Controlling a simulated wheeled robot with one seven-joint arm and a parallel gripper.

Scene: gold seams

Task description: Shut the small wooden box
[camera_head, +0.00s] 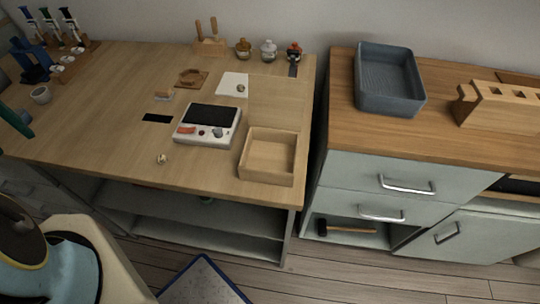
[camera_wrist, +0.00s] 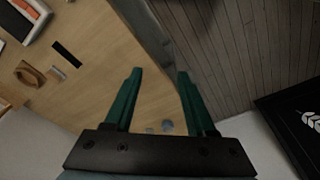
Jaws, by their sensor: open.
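The small wooden box (camera_head: 267,157) stands near the front right corner of the wooden workbench in the head view. Its top is open and its inside looks empty. A paler flat area lies just behind it, but I cannot tell whether that is its raised lid. The box does not show in the wrist view. My gripper (camera_wrist: 160,75) is open and empty, its two green fingers apart over the bench edge and floor. A green finger-like part shows at the far left edge of the head view, well away from the box.
A white device with a dark screen (camera_head: 211,114) stands just left of the box. A black card (camera_head: 157,118), white sheet (camera_head: 233,85) and small jars (camera_head: 268,51) are on the bench (camera_head: 110,135). A grey tray (camera_head: 389,80) sits on the right-hand cabinet, across a gap.

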